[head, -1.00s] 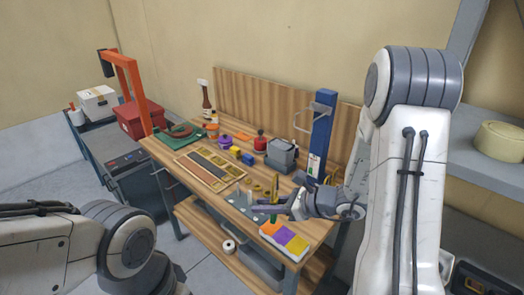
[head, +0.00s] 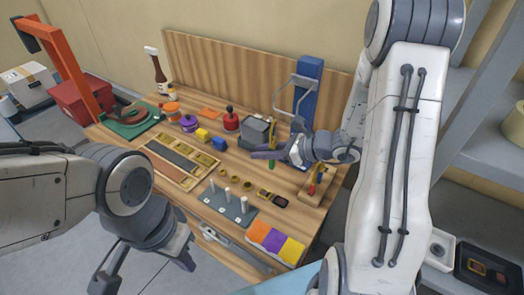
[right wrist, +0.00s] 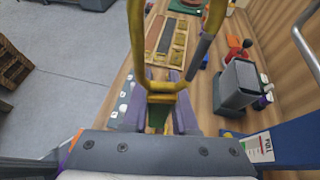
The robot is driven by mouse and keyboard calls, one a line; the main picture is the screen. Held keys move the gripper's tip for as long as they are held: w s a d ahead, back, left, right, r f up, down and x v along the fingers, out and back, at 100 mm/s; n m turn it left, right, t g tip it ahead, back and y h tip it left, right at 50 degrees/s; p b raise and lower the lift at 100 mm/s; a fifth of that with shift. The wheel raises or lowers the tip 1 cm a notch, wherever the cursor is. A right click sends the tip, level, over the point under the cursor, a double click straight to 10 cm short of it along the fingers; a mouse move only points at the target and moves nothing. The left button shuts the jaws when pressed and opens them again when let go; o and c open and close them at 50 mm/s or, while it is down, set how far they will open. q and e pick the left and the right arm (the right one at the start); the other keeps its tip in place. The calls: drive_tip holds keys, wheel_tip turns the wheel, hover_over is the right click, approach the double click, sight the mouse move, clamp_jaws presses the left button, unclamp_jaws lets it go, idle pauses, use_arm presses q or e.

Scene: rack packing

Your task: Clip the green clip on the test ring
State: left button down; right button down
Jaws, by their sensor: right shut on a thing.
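My right gripper (head: 264,152) is shut on the green clip (right wrist: 157,116); its green part sits between the purple fingers in the right wrist view. A yellow loop (right wrist: 160,86) with a grey bar rises from it toward the camera. The test ring (head: 276,97), a grey metal loop, sticks out from the blue post (head: 307,88), above and apart from the clip. The ring also shows at the right edge of the right wrist view (right wrist: 303,45). My left gripper (head: 142,268) is open and empty, low in front of the bench.
A grey bin (head: 254,134) stands close behind my right gripper. A pegged grey plate (head: 226,203), a wooden tray (head: 164,171) and a coloured box (head: 275,243) occupy the bench front.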

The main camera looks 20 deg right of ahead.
drive_tip(key=shift+w+d+p, duration=0.65)
drive_tip(key=shift+w+d, duration=1.3)
drive_tip(key=shift+w, duration=0.25)
drive_tip(key=shift+w+d, duration=0.95)
drive_tip(key=shift+w, duration=0.1)
idle(0.9)
drive_tip(key=shift+w+f+b, duration=0.1)
drive_tip(key=shift+f+b, duration=0.65)
drive_tip(key=shift+f, duration=0.05)
drive_tip(key=shift+f+b, duration=0.3)
drive_tip(key=shift+b, duration=0.05)
idle(0.8)
idle(0.3)
